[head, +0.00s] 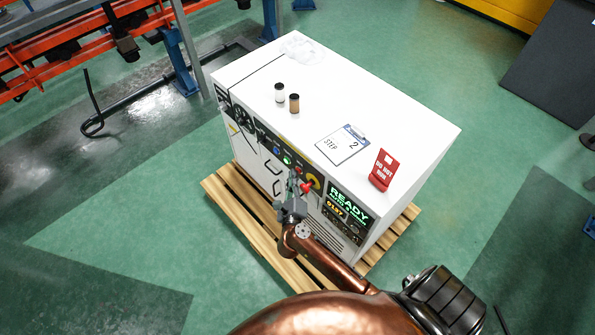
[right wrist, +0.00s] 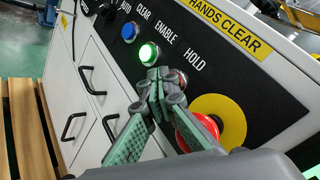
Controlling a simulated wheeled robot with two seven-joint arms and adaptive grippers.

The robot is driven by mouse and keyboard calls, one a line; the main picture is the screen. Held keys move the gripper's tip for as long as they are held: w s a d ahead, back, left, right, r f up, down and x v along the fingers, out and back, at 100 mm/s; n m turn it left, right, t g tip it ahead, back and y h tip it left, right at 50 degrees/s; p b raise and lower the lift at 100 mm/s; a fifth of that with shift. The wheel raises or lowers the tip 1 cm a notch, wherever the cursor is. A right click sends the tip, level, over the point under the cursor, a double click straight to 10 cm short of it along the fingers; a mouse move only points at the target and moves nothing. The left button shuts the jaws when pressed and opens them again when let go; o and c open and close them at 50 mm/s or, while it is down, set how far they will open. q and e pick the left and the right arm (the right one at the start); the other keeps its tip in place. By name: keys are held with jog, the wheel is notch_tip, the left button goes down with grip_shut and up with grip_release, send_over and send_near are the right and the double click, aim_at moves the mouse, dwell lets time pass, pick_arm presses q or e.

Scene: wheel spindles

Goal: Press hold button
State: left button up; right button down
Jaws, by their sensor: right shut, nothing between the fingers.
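The hold button (right wrist: 180,77) is a dark red button under the HOLD label on the white cabinet's black panel. In the right wrist view it is partly hidden behind my right gripper (right wrist: 161,80). That gripper is shut and empty, its fingertips just in front of the panel between the lit green enable button (right wrist: 147,54) and the hold button. I cannot tell whether the tips touch anything. In the head view my right gripper (head: 293,179) is at the cabinet front. My left gripper is not in view.
A red emergency stop knob (right wrist: 202,131) on a yellow ring (right wrist: 229,118) sits close right of the fingers. A blue button (right wrist: 130,32) is up left. The cabinet (head: 380,112) stands on a wooden pallet (head: 239,216). A red sign (head: 384,169) stands on its top.

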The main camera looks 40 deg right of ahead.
jog(key=shift+d, duration=0.25)
dwell(0.4)
jog(key=shift+s+a+p, duration=0.1)
jog(key=shift+a+p, duration=0.25)
jog(key=shift+a, duration=0.5)
jog(key=shift+s+a, duration=0.2)
jog(key=shift+a, duration=1.05)
jog(key=shift+s+a, duration=0.15)
jog(key=shift+a, duration=1.05)
